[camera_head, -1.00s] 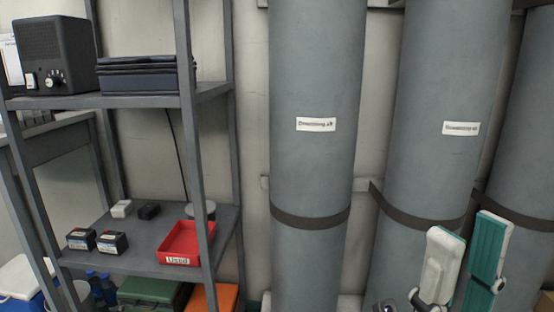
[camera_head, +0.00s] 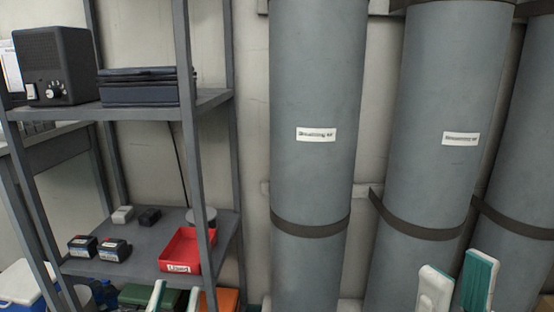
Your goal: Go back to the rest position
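My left gripper (camera_head: 174,292) shows only by its two pale fingertips at the bottom edge, in front of the lower shelf. The tips stand apart with nothing visible between them. My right gripper (camera_head: 457,276) shows at the bottom right, in front of the grey cylinders. Its two white and teal fingers are apart, with no object seen between them. The rest of both arms is below the picture.
A metal shelf rack (camera_head: 215,97) stands at left with a black speaker box (camera_head: 53,66), a dark blue case (camera_head: 148,88) and a red labelled bin (camera_head: 184,249). Tall grey cylinders (camera_head: 312,90) with dark straps stand at centre and right. A blue and white cooler (camera_head: 22,284) is lower left.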

